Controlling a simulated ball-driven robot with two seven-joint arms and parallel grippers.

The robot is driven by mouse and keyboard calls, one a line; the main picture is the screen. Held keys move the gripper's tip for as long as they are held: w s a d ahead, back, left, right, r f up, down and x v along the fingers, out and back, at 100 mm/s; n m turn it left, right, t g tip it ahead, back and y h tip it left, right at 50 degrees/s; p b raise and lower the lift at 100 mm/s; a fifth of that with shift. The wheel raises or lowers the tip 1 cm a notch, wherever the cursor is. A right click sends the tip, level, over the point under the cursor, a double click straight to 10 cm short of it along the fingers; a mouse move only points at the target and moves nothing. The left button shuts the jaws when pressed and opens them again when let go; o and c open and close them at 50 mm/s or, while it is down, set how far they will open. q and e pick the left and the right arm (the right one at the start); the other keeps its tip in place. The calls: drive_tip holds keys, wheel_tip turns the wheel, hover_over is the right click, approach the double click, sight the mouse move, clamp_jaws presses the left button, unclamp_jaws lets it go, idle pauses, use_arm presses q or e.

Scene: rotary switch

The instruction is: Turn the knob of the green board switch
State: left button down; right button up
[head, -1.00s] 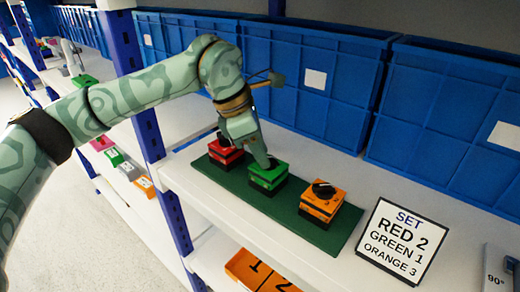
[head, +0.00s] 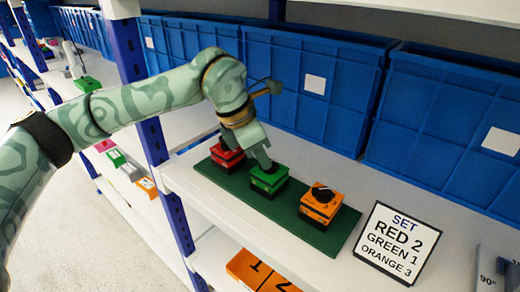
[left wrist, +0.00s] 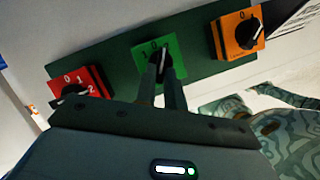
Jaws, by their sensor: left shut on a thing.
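The green switch (head: 268,180) sits in the middle of a dark green board (head: 240,190) on the white shelf, between a red switch (head: 227,154) and an orange switch (head: 321,204). My left gripper (head: 266,166) reaches down from above onto the green switch. In the left wrist view its two fingers are shut around the black knob (left wrist: 159,62) of the green switch. The green top face (left wrist: 146,51) shows a 1 and a 0 near the knob. The fingers hide much of the knob. My right gripper is out of view.
A sign (head: 399,243) reading "SET RED 2 GREEN 1 ORANGE 3" stands to the right of the board. Blue bins (head: 308,85) line the back of the shelf. An orange numbered item (head: 257,270) lies on the shelf below.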

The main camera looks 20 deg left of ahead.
use_arm(q)
drive_tip(key=n, duration=0.1)
drive_tip(key=n+p, duration=0.1)
drive_tip(key=shift+s+d+r+n+t+y, duration=0.2)
drive_tip(key=shift+n+t+y, duration=0.1)
drive_tip(key=shift+n+t, duration=0.1)
drive_tip(key=n, duration=0.1)
drive_tip(key=n+y+p, duration=0.1)
drive_tip(key=n, duration=0.1)
drive_tip(key=shift+s+d+n+t, duration=0.1)
drive_tip(key=shift+d+n+t, duration=0.2)
drive_tip(key=shift+t, duration=0.1)
drive_tip(key=n+y, duration=0.1)
drive_tip(key=n, duration=0.1)
drive_tip(key=n+y+p, duration=0.1)
drive_tip(key=n, duration=0.1)
drive_tip(key=shift+d+n, duration=0.3)
drive_tip(key=shift+d, duration=0.05)
drive_tip(key=shift+d+f+n+y+p, duration=0.1)
drive_tip(key=shift+n+y, duration=0.15)
drive_tip(key=shift+n, duration=0.45)
drive_tip(key=shift+d+r+n+y+p, duration=0.15)
drive_tip(key=shift+n+y, duration=0.15)
drive_tip(key=shift+n, duration=0.4)
drive_tip(key=shift+d+f+n+y+p, duration=0.15)
drive_tip(key=shift+n+y, duration=0.1)
drive_tip(key=shift+n, duration=0.45)
drive_tip(key=c, duration=1.5)
unclamp_jaws()
